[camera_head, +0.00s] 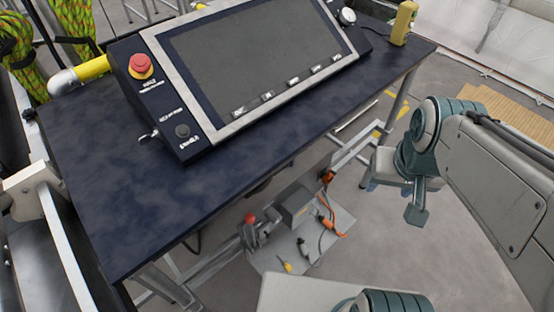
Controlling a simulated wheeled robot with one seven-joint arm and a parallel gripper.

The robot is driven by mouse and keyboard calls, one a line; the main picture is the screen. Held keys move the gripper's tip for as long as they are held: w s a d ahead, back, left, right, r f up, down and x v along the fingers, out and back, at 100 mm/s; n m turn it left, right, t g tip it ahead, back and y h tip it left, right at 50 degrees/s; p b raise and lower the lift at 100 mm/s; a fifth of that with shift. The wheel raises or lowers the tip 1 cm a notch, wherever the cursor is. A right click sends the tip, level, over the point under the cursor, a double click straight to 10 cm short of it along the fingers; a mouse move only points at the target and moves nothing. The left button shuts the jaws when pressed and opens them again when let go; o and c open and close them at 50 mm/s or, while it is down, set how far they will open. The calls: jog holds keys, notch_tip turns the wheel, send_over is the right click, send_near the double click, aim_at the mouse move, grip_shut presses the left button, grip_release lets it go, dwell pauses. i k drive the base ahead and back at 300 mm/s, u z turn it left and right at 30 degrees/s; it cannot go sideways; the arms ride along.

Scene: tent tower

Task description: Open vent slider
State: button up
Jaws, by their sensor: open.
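I cannot make out a vent slider in the head view. A dark console (150,98) with a large blank screen (262,55) stands on a dark blue table (100,205). My gripper (395,202) appears at the right, at the end of my grey and teal arm, beyond the table's right side and apart from the console. It points downward, its two fingers look spread, and I see nothing between them. Part of it is hidden behind my arm's joint.
The console carries a red mushroom button (141,66), a black button (182,131) and a round silver knob (347,16). A yellow device (403,23) stands at the table's far right corner. Below the table, a grey plate (300,235) holds tools and cables. Green-yellow fabric hangs at left.

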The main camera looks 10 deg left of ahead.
aim_at(265, 231)
jog(key=u, duration=1.05)
